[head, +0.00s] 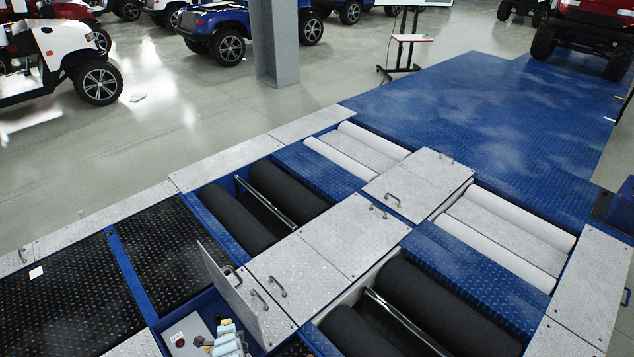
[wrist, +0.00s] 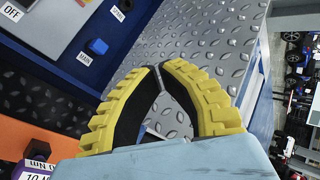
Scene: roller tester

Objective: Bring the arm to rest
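My gripper (wrist: 158,70) shows in the wrist view, with two curved yellow ribbed fingers and black inner pads.
Dark rollers (head: 290,190) lie in open pits. The wrist view shows a labelled panel with a blue knob (wrist: 97,46). Blue deck (head: 470,110) is clear behind.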

